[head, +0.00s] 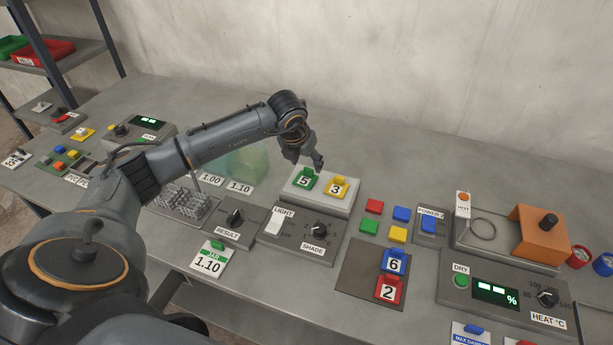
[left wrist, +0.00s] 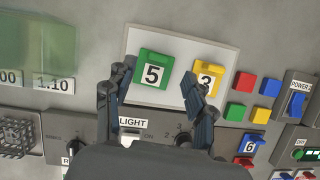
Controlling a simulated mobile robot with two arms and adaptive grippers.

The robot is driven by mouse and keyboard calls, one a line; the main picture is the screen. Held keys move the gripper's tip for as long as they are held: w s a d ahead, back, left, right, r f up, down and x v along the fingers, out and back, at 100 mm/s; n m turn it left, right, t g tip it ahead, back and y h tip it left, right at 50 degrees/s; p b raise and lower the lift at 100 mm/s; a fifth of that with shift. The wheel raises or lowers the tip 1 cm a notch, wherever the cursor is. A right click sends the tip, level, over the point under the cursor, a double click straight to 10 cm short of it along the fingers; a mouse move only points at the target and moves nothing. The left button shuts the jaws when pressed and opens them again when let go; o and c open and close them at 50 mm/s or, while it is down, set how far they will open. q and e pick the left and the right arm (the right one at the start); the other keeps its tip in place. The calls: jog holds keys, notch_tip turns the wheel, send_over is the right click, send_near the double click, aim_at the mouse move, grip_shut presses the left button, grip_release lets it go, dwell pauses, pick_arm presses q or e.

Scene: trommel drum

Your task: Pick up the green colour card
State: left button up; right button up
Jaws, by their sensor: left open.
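The green colour card (head: 304,182), marked 5, stands on a pale raised plate (head: 322,202), left of a yellow card (head: 337,187) marked 3. My left gripper (head: 312,163) is open and empty just above the cards. In the left wrist view the green card (left wrist: 153,70) lies between the two open fingers (left wrist: 157,76), nearer the left finger. The right finger partly covers the yellow card (left wrist: 208,79). I cannot tell the exact height of the fingers over the green card. My right gripper is not in view.
A box with a light switch (head: 275,224) and a shade knob (head: 319,230) sits in front of the plate. Several small coloured blocks (head: 374,207) lie to its right. A translucent green block (head: 247,162) stands to its left. The bench behind the plate is clear.

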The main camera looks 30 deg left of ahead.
aim_at(308, 170)
pick_arm(q)
jog(key=p+x, duration=0.1)
jog(key=x, duration=0.2)
jog(key=shift+a+f, duration=0.15)
jog(key=shift+f, duration=0.15)
jog(key=shift+w+f, duration=0.2)
jog(key=shift+f, duration=0.3)
jog(key=c, duration=1)
pick_arm(e)
jog(key=shift+w+a+r, duration=0.1)
jog(key=shift+a+r, duration=0.05)
jog(key=shift+r, duration=0.65)
